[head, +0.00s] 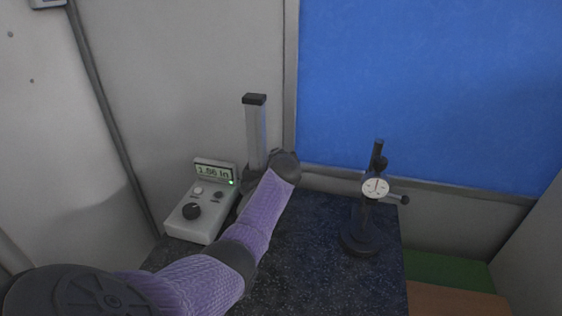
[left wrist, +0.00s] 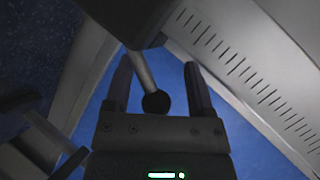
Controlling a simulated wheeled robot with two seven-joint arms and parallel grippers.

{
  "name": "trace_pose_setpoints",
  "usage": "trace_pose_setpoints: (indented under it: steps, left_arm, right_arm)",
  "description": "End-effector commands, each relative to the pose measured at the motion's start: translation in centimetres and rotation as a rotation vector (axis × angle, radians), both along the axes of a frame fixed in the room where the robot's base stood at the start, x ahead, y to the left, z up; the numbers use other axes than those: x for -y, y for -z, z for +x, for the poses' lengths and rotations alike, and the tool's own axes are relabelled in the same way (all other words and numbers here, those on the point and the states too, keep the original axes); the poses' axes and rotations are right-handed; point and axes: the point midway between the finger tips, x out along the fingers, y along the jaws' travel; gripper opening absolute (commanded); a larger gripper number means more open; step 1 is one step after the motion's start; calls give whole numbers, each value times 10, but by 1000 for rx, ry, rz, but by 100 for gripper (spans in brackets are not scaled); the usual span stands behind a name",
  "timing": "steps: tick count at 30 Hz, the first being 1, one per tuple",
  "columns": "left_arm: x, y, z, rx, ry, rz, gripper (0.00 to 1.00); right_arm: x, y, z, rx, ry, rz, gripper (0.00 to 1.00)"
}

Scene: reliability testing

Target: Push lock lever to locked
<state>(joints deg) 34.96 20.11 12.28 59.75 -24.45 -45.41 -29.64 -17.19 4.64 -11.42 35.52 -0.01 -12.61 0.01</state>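The lock lever (left wrist: 146,74) shows in the left wrist view as a short grey rod with a black ball knob (left wrist: 156,102). It comes out of a dark block (left wrist: 125,18) beside a pale column with a ruled scale (left wrist: 250,75). My left gripper (left wrist: 157,66) is open, one dark finger on each side of the lever, with visible gaps between. In the head view my purple left arm reaches the grey upright column (head: 255,130); my wrist hides the lever and the fingers there. My right gripper is in neither view.
A white readout box (head: 199,215) with a lit display stands left of the column. A dial indicator stand (head: 362,240) stands to the right on the dark speckled plate (head: 320,280). A wall and blue panel (head: 430,80) are behind. The plate between arm and stand is clear.

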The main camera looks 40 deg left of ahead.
Motion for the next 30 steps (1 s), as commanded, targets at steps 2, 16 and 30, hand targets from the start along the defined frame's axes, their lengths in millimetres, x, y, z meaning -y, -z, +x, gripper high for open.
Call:
trace_pose_setpoints:
  steps: [2,16,30]
  left_arm:
    - [1,0,0,1,1,0,70]
    - [23,-19,-20,3,3,1,70]
    - [64,-47,-59,0,0,-1,70]
  right_arm:
    - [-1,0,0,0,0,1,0]
    - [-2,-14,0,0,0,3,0]
    - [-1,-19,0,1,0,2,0]
